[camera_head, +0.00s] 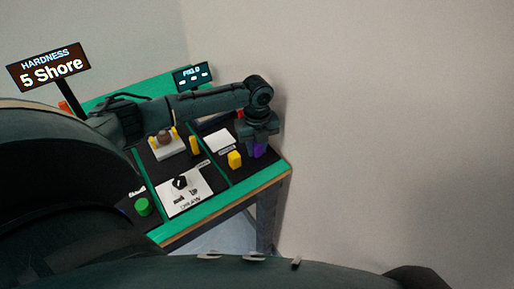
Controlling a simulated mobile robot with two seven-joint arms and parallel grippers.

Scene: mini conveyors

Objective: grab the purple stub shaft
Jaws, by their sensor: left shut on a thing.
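The purple stub shaft (260,150) shows low between the fingers of my left gripper (258,146), at the right end of the table. My left arm reaches in from the left across the table, and its gripper points down and is shut on the shaft. Most of the shaft is hidden by the gripper. I cannot tell whether it touches the table surface. My right gripper is not in view.
A yellow block (235,159) stands just left of the gripper, and a smaller yellow piece (194,145) is farther left. A white panel (186,193) with a black knob, a green button (142,206) and a hardness sign (48,67) are also here. The green table edge (225,201) is nearby.

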